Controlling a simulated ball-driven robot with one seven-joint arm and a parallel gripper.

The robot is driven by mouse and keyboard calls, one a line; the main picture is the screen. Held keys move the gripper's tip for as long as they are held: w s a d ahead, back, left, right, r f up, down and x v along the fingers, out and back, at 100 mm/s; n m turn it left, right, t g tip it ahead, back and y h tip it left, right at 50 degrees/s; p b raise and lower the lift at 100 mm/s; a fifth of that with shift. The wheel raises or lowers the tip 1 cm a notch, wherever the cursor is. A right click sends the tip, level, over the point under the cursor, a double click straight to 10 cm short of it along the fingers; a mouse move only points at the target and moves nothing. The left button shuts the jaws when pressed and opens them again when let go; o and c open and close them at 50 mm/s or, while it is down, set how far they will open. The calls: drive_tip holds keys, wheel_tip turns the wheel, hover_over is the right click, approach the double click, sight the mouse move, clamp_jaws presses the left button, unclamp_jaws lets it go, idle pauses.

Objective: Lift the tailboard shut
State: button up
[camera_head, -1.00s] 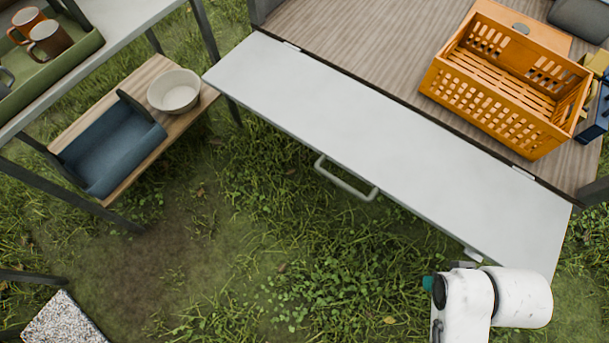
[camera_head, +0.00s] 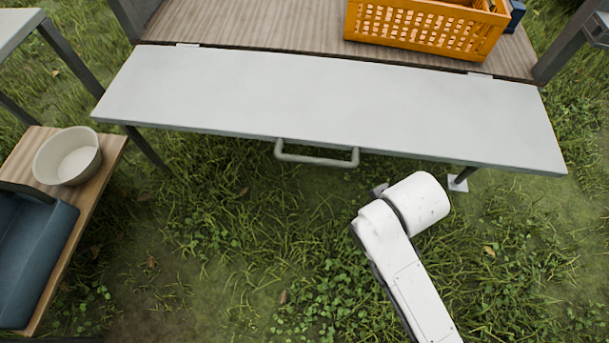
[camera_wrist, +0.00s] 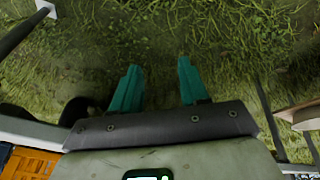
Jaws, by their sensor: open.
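The white tailboard (camera_head: 330,105) lies folded down, about level with the wooden deck, and is hinged along the deck's front edge in the head view. Its grey bar handle (camera_head: 317,159) sticks out from the middle of its near edge. My gripper (camera_wrist: 157,70) shows in the wrist view with its two teal fingers apart and nothing between them, over grass. In the head view my white arm reaches up below and right of the handle; the gripper itself is hidden there. The handle does not show in the wrist view.
An orange crate (camera_head: 415,27) stands on the wooden deck (camera_head: 250,22) behind the tailboard; it also shows in the wrist view (camera_wrist: 28,162). A wooden bench at the left holds a pale bowl (camera_head: 68,157) and a blue-grey tray (camera_head: 32,255). Open grass lies in front of the tailboard.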

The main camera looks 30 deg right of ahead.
drive_tip(key=w+f+h+b, duration=0.2)
drive_tip(key=w+f+b, duration=0.15)
drive_tip(key=f, duration=0.35)
drive_tip(key=n+t+h+b, duration=0.1)
drive_tip(key=n+t+h, duration=0.5)
drive_tip(key=h, duration=0.8)
approach(314, 158)
drive_tip(key=shift+m+t, duration=0.3)
drive_tip(key=shift+t, duration=0.3)
drive_tip(key=x, duration=0.3)
drive_tip(key=b+x, duration=0.1)
drive_tip(key=x, duration=0.2)
drive_tip(key=f+x, duration=0.1)
drive_tip(key=x, duration=0.2)
drive_tip(key=shift+d+b, duration=0.3)
drive_tip(key=shift+d, duration=0.3)
drive_tip(key=shift+c, duration=0.2)
drive_tip(key=shift+f, duration=0.1)
clamp_jaws()
